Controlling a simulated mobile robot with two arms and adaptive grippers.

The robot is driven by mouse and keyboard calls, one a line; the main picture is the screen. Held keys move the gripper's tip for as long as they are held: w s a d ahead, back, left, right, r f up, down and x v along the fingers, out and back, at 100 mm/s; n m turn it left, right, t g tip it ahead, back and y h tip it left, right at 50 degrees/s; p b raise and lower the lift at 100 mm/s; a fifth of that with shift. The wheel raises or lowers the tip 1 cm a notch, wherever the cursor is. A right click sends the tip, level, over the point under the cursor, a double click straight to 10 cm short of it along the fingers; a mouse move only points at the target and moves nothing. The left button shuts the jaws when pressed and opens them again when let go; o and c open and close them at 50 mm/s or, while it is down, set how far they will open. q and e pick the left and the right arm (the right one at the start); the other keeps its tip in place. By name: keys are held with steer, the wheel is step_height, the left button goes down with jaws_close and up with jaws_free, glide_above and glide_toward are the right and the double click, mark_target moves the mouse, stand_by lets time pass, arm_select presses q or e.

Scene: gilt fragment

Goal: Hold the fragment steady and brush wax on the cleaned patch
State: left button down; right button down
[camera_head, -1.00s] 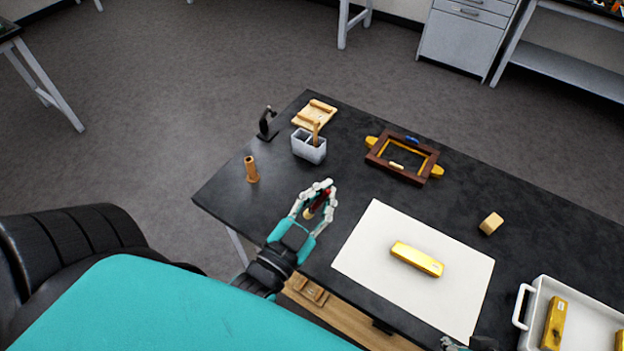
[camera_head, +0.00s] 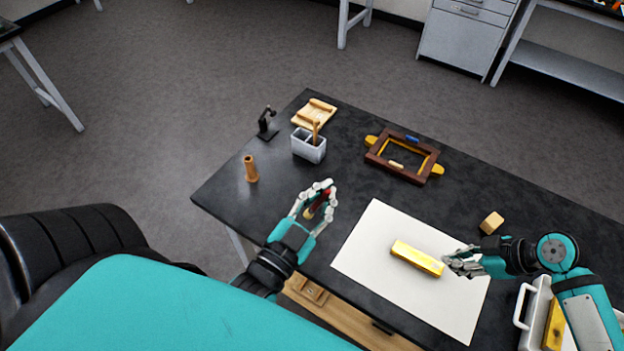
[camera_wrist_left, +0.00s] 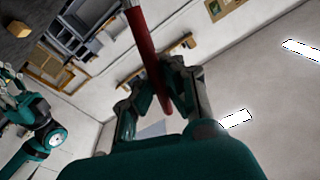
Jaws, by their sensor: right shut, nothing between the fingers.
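The gilt fragment (camera_head: 416,259), a golden bar, lies flat on the white sheet (camera_head: 372,239). My right gripper (camera_head: 452,262) is shut and empty at the fragment's right end, very near it; I cannot tell whether they touch. My left gripper (camera_head: 319,200) is shut on a red-handled brush (camera_head: 327,194), over the dark table left of the sheet. In the left wrist view the brush's red handle (camera_wrist_left: 148,60) runs between the fingers, with a pale metal part at the top edge. The cleaned patch cannot be made out.
A white tray (camera_head: 521,304) with another golden piece (camera_head: 555,326) is partly behind my right arm. A wooden block (camera_head: 491,222) lies right of the sheet. A brown frame (camera_head: 375,149), grey holder (camera_head: 309,151), wooden cylinder (camera_head: 251,169) and black stand (camera_head: 267,124) stand farther back.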

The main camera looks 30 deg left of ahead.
mark_target(437, 272)
steer(key=shift+f+b, duration=1.75)
steer(key=shift+f, duration=0.6)
steer(key=shift+f+b, duration=0.45)
steer(key=shift+f, duration=0.2)
steer(key=shift+s+f, duration=0.1)
steer(key=shift+f, duration=0.1)
stand_by(3.2)
stand_by(0.5)
